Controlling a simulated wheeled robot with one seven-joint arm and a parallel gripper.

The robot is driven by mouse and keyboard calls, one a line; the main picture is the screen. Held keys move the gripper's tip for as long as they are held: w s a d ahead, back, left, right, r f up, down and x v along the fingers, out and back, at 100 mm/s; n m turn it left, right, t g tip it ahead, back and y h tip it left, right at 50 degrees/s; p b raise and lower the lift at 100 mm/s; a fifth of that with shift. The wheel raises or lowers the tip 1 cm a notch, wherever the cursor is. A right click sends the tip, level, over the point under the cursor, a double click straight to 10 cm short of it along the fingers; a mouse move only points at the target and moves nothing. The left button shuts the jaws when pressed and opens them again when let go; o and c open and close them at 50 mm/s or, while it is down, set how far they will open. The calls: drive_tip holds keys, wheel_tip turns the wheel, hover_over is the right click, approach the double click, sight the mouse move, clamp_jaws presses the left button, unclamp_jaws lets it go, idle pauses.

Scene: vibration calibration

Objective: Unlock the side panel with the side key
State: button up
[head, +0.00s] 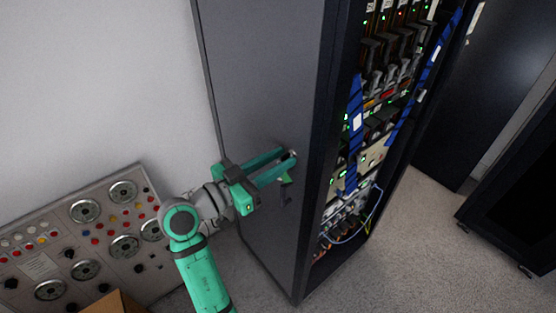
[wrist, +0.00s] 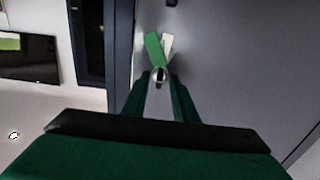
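The side panel (head: 262,75) is the tall grey side of the server cabinet. It fills the right of the wrist view (wrist: 255,65). My gripper (head: 290,156) reaches to the panel near its front edge. In the wrist view, my two fingers (wrist: 160,80) close in on the round silver head of the side key (wrist: 159,74). A green tag (head: 286,180) hangs just below the fingertips; it also shows in the wrist view (wrist: 154,48) beside a pale tag. Whether the key sits in a lock is hidden by the fingertips.
A small dark fitting (head: 285,199) is on the panel below the tag. The cabinet's open front (head: 375,110) shows lit modules and blue cables. A control board (head: 110,235) with dials stands at left. Dark cabinets (head: 490,90) stand at right, with clear floor (head: 410,250) between.

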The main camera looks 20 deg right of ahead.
drive_tip(key=shift+d, duration=0.1)
drive_tip(key=shift+s, duration=0.1)
clamp_jaws()
drive_tip(key=shift+m, duration=0.3)
drive_tip(key=m, duration=1.7)
drive_tip(key=shift+s+d+f, duration=0.1)
drive_tip(key=shift+s+f, duration=0.1)
drive_tip(key=shift+s, duration=0.05)
drive_tip(key=shift+m, duration=0.3)
